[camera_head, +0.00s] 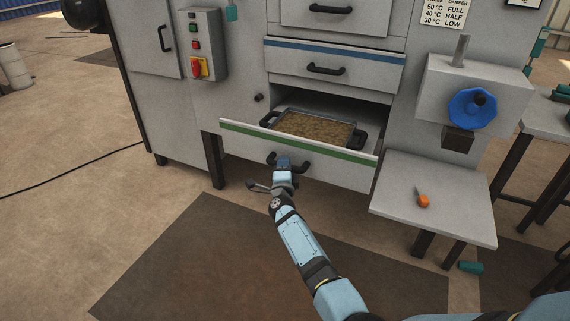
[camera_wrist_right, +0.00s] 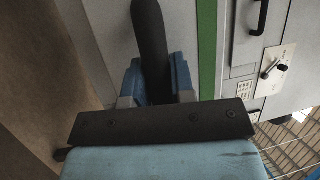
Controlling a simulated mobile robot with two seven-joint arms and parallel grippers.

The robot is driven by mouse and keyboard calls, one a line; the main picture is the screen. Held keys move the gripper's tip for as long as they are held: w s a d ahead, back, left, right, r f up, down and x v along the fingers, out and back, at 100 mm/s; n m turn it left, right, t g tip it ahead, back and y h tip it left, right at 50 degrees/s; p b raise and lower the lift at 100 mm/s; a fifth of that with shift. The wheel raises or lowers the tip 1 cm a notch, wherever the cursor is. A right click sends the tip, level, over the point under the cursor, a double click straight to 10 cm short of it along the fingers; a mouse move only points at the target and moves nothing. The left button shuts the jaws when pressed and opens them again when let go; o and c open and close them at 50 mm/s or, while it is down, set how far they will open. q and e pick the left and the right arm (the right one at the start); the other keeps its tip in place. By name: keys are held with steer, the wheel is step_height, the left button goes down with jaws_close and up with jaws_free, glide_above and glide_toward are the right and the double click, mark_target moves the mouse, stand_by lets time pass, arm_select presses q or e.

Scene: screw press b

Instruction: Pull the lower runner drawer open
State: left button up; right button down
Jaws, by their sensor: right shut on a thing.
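The lower runner drawer (camera_head: 335,173) has a grey front with a green stripe along its top edge. It stands out from the machine, open enough to show a metal tray (camera_head: 312,132) of brown grainy material inside. Its black bar handle (camera_head: 305,167) is partly hidden by my right gripper (camera_head: 283,163). In the right wrist view, the blue fingers of the right gripper (camera_wrist_right: 157,75) are shut around the black handle (camera_wrist_right: 150,35), with the green stripe to the right. My left gripper is not in view.
A blue-striped drawer (camera_head: 330,68) above is shut. A side shelf (camera_head: 440,205) with an orange-handled tool (camera_head: 423,201) stands right of the drawer, below a blue handwheel (camera_head: 472,108). A control box (camera_head: 202,45) is at the left. The floor mat (camera_head: 180,265) in front is clear.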

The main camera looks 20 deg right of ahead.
steer(key=shift+s+a, duration=0.1)
steer(key=shift+a, duration=0.05)
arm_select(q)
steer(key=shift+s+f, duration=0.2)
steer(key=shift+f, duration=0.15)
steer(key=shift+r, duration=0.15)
arm_select(e)
steer(key=c, duration=1)
jaws_free()
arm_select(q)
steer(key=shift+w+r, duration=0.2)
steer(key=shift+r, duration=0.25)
